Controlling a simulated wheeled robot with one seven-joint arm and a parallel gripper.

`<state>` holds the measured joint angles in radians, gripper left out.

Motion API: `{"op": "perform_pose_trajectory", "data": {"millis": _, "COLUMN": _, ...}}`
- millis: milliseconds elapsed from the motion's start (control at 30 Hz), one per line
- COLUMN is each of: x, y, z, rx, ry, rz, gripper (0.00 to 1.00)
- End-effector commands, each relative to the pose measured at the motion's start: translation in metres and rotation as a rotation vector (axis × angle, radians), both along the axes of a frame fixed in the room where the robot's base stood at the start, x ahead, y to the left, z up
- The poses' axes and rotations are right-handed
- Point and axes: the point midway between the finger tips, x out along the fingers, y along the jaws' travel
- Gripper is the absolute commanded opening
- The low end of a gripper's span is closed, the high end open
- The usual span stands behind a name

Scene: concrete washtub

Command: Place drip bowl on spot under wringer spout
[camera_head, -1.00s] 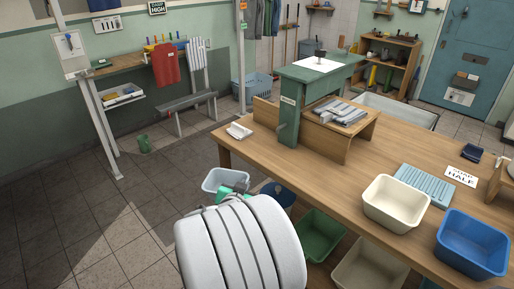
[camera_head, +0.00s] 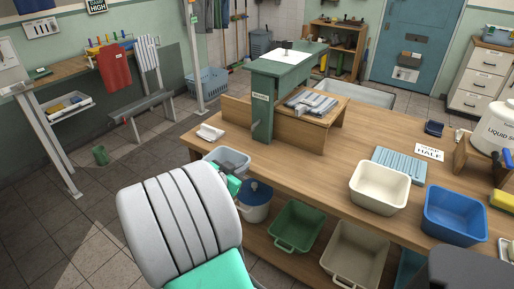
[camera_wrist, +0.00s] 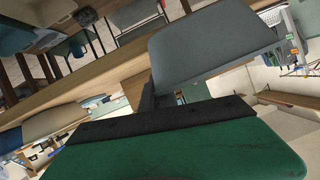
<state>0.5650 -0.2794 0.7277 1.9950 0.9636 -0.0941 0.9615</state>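A light grey-blue tub, which I take for the drip bowl (camera_head: 232,158), shows at the front edge of the wooden table, beyond my arm. It seems to be in the air, with the green end of my gripper (camera_head: 231,184) against its near side. The fingertips are hidden by my pale arm link. In the wrist view, a green part with a dark pad (camera_wrist: 170,118) lies in front of a plain grey panel, which may be the bowl's wall. The green wringer (camera_head: 263,112) stands on the table, with a grey spout (camera_head: 254,128) low on its post. The spot below is not clear to see.
A folded white cloth (camera_head: 210,132) lies at the table's left corner. A cream tub (camera_head: 379,187) and a blue tub (camera_head: 454,215) stand on the right. A lidded blue-white pot (camera_head: 256,202) and a green bin (camera_head: 297,226) stand below the table.

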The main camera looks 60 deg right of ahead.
Motion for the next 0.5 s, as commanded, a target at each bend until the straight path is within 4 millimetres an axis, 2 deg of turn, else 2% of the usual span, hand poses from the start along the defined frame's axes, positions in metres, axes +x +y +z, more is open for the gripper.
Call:
{"op": "perform_pose_trajectory", "data": {"millis": 33, "x": -0.003, "y": -0.014, "z": 0.001, "rx": 0.000, "ry": -0.001, "rz": -0.008, "gripper": 0.00}}
{"op": "perform_pose_trajectory", "data": {"millis": 200, "x": -0.007, "y": -0.051, "z": 0.001, "rx": -0.001, "ry": 0.000, "rz": -0.007, "gripper": 0.00}}
{"op": "perform_pose_trajectory", "data": {"millis": 400, "x": -0.009, "y": -0.090, "z": 0.000, "rx": 0.000, "ry": 0.000, "rz": -0.005, "gripper": 0.00}}
{"op": "perform_pose_trajectory", "data": {"millis": 500, "x": -0.010, "y": -0.104, "z": 0.000, "rx": 0.000, "ry": 0.000, "rz": -0.005, "gripper": 0.00}}
